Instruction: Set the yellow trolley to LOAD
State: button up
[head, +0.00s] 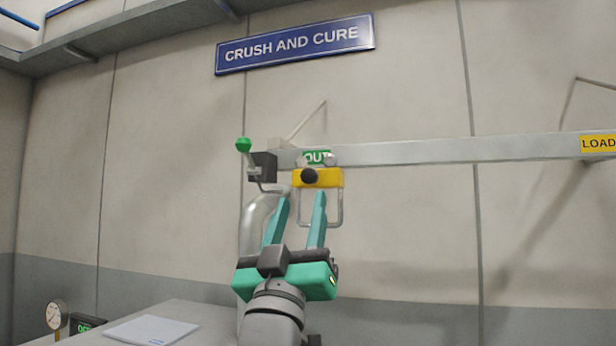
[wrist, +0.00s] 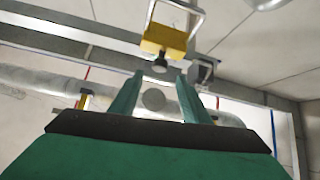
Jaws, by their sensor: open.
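The yellow trolley (head: 330,178) hangs on the grey rail (head: 430,152) at the green OUT label (head: 316,157). A dark round knob (head: 309,176) sticks out of its front, and a wire loop hangs below it. My gripper (head: 304,196) is open, with its two teal fingers pointing up just below the trolley. In the wrist view the yellow trolley (wrist: 165,40) and its dark knob (wrist: 159,66) show just beyond the fingertips, apart from them. The yellow LOAD label (head: 598,143) is at the right end of the rail in view.
A lever with a green knob (head: 243,145) stands on a dark box left of the trolley, with a curved grey pipe (head: 256,222) below. A bench (head: 190,312) with a paper sheet (head: 152,330) and a gauge (head: 56,314) is at lower left. The rail between the trolley and LOAD looks clear.

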aim_at(308, 178)
jog(key=x, duration=0.9)
jog(key=shift+w+r, duration=0.25)
jog(key=shift+r, duration=0.05)
grip_shut()
